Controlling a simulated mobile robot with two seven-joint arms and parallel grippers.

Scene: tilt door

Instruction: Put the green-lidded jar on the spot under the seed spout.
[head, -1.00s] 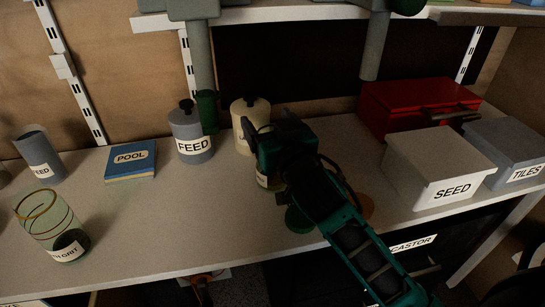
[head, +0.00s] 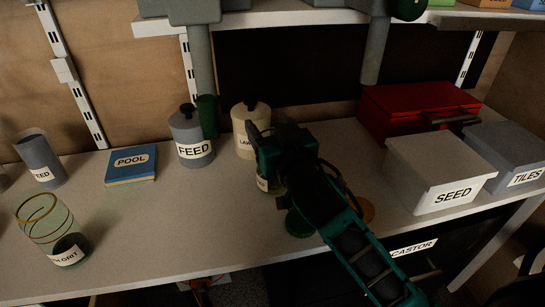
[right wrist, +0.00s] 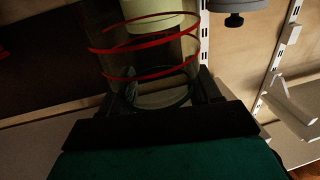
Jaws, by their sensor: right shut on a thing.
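My right gripper (head: 268,172) is shut on a clear glass jar (right wrist: 148,62) with red bands, upright in front of the cream jar. In the head view the arm hides most of the held jar; only a piece of its label (head: 262,184) shows. I cannot make out a green lid on it. Another grey spout (head: 375,50) hangs further right. No spout label is readable. A green disc (head: 298,223) lies on the bench, partly under my arm. My left gripper is not in view.
A cream jar (head: 250,125) stands behind the gripper. An orange disc (head: 366,210) lies right of my arm. The SEED box (head: 438,165), TILES box (head: 510,150) and red box (head: 410,108) fill the right.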

